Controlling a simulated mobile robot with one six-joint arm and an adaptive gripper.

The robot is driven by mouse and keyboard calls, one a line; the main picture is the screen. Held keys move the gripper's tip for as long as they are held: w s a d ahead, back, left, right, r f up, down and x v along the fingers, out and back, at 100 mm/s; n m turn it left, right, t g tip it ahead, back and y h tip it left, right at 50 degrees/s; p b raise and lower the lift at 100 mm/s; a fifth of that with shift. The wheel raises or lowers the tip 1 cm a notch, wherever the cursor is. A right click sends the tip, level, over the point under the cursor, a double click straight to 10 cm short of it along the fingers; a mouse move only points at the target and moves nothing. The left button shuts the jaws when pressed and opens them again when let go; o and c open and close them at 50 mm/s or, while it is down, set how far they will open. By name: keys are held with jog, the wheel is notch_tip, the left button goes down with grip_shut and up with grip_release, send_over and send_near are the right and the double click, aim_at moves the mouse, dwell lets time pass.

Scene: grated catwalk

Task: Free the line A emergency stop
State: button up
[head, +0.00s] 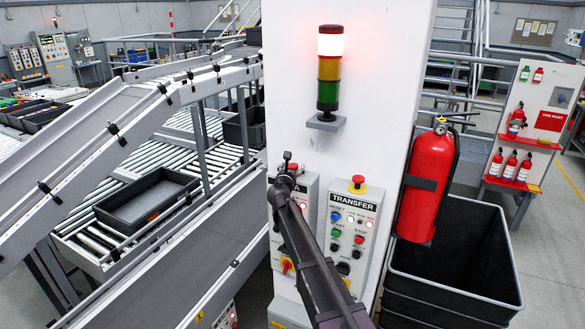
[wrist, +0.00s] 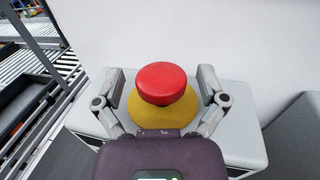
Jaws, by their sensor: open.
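A red mushroom button (wrist: 162,82) on a yellow round base (wrist: 163,112) stands on top of a grey box in the wrist view. My gripper (wrist: 162,76) is open, with one finger on each side of the button and apart from it. In the head view my gripper (head: 288,162) is over the top of the left control panel (head: 308,190). It hides most of that panel's label and its stop button. The TRANSFER panel (head: 352,225) to the right has its own red stop button on a yellow base (head: 357,184).
A stack light (head: 328,68) glows red on the white column (head: 385,60) above the panels. A red fire extinguisher (head: 427,185) hangs on the column's right, above a black bin (head: 455,268). Conveyors (head: 150,225) fill the left side.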

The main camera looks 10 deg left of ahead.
jog(key=c, duration=1.2)
jog(key=shift+o, duration=0.2)
jog(key=shift+r+p, duration=0.85)
jog(key=shift+r, duration=0.05)
jog(key=shift+w, duration=0.1)
jog(key=o, duration=1.2)
jog(key=shift+c, duration=0.2)
jog(key=shift+s+f, duration=0.1)
jog(key=shift+s, duration=0.1)
jog(key=s+a, duration=0.1)
jog(key=s, duration=1)
jog(key=shift+s+a, duration=0.2)
jog(key=shift+s, duration=0.15)
